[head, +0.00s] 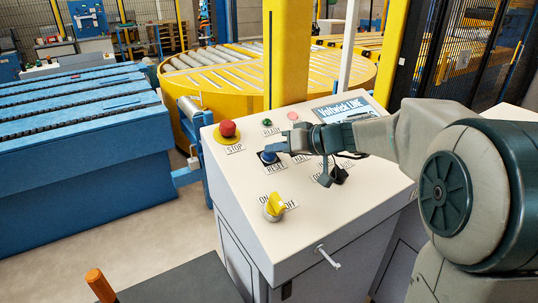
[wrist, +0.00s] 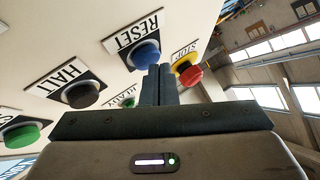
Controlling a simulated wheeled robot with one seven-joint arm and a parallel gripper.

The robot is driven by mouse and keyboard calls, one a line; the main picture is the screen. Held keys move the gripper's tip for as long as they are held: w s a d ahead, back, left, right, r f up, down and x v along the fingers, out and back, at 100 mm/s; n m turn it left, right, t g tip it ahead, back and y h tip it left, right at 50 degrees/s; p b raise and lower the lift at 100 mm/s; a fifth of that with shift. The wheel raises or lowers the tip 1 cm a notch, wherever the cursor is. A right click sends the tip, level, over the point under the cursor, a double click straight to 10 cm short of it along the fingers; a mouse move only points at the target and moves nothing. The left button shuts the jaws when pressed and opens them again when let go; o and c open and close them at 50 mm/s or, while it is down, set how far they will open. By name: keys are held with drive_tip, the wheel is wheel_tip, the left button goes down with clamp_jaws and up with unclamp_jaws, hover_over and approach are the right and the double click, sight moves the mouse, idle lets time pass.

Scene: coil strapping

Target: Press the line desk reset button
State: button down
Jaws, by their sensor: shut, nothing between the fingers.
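The blue reset button (head: 268,157) sits on the sloped top of the white line desk (head: 235,170), above its RESET label. It also shows in the wrist view (wrist: 145,50), a domed blue cap in a dark collar. My gripper (head: 283,147) is shut and empty, its fingertips right beside the blue button in the head view. In the wrist view the shut fingers (wrist: 158,70) overlap the button's lower right edge. I cannot tell whether the tips touch the cap.
The red STOP button (head: 228,128) and yellow ON/OFF knob (head: 275,205) stand up from the same desk. The black HALT button (wrist: 83,94) and a green button (wrist: 22,133) are close by. A yellow turntable (head: 200,70) and blue conveyor (head: 80,130) lie beyond.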

drive_tip(key=shift+a+f+b, duration=0.1)
drive_tip(key=shift+f+b, duration=0.25)
drive_tip(key=shift+b, duration=0.2)
idle(0.4)
idle(0.4)
drive_tip(key=shift+s+d+r, duration=0.1)
drive_tip(key=shift+r, duration=0.35)
drive_tip(key=shift+s+d+r, duration=0.1)
drive_tip(key=shift+r, duration=0.3)
drive_tip(key=r, duration=0.1)
drive_tip(key=s+r, duration=0.1)
drive_tip(key=r, duration=0.1)
drive_tip(key=d+r+p, duration=0.1)
drive_tip(key=shift+s+r, duration=0.25)
drive_tip(key=shift+r, duration=0.1)
drive_tip(key=shift+f, duration=0.1)
drive_tip(key=m+g+h, duration=0.2)
drive_tip(key=m+h, duration=0.1)
drive_tip(key=h, duration=0.2)
hover_over(302, 227)
wheel_tip(302, 227, down, 9)
drive_tip(key=shift+f, duration=0.1)
drive_tip(key=s+d+f+m+g+h, duration=0.1)
drive_tip(key=s+d+f+m+h, duration=0.2)
drive_tip(key=s+d+f+h, duration=0.3)
drive_tip(key=s+d+f, duration=0.1)
drive_tip(key=s+d, duration=0.2)
drive_tip(key=s, duration=0.2)
drive_tip(key=shift+s+d+f, duration=0.25)
drive_tip(key=shift+s+f, duration=0.15)
